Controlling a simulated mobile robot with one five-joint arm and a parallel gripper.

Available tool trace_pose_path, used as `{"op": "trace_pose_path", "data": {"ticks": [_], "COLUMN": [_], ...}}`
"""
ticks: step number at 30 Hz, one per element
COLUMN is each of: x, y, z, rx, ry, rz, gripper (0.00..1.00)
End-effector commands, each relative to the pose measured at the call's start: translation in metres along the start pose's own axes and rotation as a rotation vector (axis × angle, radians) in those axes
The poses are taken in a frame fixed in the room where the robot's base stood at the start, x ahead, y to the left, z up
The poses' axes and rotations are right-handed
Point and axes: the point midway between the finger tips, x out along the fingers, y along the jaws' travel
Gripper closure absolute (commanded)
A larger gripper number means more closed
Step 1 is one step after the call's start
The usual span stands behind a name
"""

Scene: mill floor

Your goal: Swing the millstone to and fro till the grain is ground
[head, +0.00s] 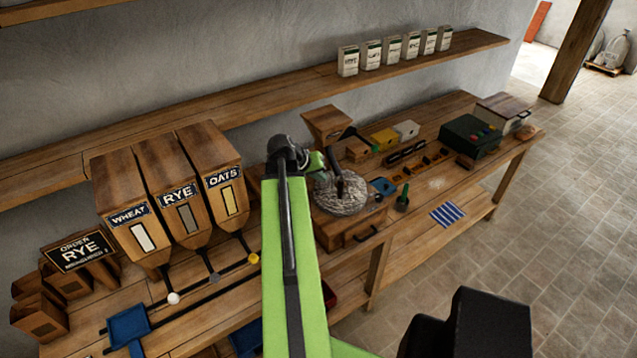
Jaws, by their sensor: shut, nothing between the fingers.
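The round grey millstone (342,201) lies on its wooden mill base with a drawer (352,238), on the bench right of my green arm. A dark upright piece, seemingly its handle, rises at its near top. My gripper (335,168) is at the end of the arm, over the back part of the stone. It is small and dark here, shut and empty. I cannot tell whether it touches the handle. A wooden hopper (326,122) stands behind the stone. No grain shows clearly on the stone, and its left edge is partly hidden by my arm.
Bins for wheat (128,215), rye (178,195) and oats (222,182) stand left. An order sign reading RYE (80,250) is at far left. Tiled floor is free at right.

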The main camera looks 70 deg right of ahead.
Motion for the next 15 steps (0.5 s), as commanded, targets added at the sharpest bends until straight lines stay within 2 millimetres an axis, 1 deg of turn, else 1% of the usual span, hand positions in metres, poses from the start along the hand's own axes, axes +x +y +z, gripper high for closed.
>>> {"op": "trace_pose_path", "data": {"ticks": [4,8,11,15], "x": [0.004,0.019,0.037,0.066], "y": [-0.006,-0.011,-0.014,-0.015], "z": [0.000,0.001,0.001,0.002], "rx": [-0.007,-0.010,-0.012,-0.013], "ry": [0.003,0.005,0.006,0.006], "rz": [-0.004,-0.006,-0.007,-0.007], "gripper": [1.00,1.00,1.00,1.00]}}
